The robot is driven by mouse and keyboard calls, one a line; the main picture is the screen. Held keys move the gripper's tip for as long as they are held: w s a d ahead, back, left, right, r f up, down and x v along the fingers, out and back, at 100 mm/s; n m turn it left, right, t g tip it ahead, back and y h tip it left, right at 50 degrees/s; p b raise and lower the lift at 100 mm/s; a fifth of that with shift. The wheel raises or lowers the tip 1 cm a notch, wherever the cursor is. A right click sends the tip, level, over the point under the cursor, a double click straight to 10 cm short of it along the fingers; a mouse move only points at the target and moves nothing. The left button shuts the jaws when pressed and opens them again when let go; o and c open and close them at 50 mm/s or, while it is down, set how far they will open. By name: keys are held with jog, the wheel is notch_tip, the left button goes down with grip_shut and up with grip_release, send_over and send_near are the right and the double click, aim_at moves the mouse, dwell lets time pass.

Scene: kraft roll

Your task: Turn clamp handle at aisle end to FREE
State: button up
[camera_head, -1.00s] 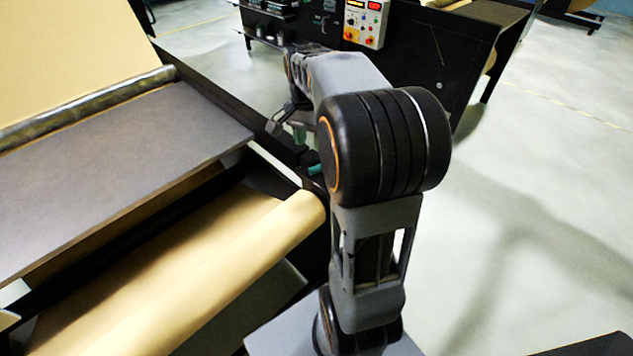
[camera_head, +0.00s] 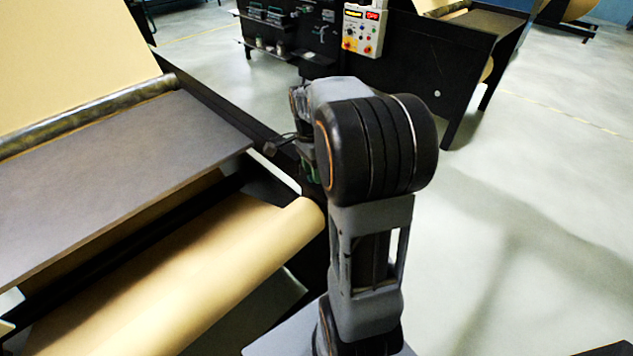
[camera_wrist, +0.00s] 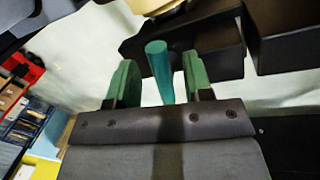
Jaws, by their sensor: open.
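A teal rod-like handle (camera_wrist: 160,75) shows in the wrist view, standing between the two green fingers of my gripper (camera_wrist: 157,62). The fingers are apart, and pale floor shows on both sides of the handle, so they do not appear closed on it. The handle's far end meets dark blocks of the clamp mount (camera_wrist: 200,40). No FREE marking can be read. In the head view my arm hides the handle and most of the gripper; a bit of green finger (camera_head: 307,168) shows beside the black frame.
A kraft roll (camera_head: 200,270) lies under a dark table plate (camera_head: 110,165) on the left. A control box (camera_head: 363,30) sits on a dark machine across the aisle. Open floor (camera_head: 540,220) lies to the right.

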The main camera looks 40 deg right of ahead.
aim_at(318, 192)
jog(key=shift+s+f, duration=0.2)
jog(key=shift+f, duration=0.8)
jog(key=shift+s+f, duration=0.2)
jog(key=shift+f, duration=0.75)
jog(key=shift+c, duration=0.2)
grip_shut()
jog(key=shift+s+n, duration=0.25)
jog(key=shift+n, duration=0.55)
jog(key=shift+o, duration=0.2)
grip_release()
notch_tip(318, 192, up, 14)
jog(key=w, duration=0.2)
jog(key=shift+w+f+p, duration=0.15)
jog(key=shift+w+p, duration=0.2)
jog(key=shift+p, duration=0.05)
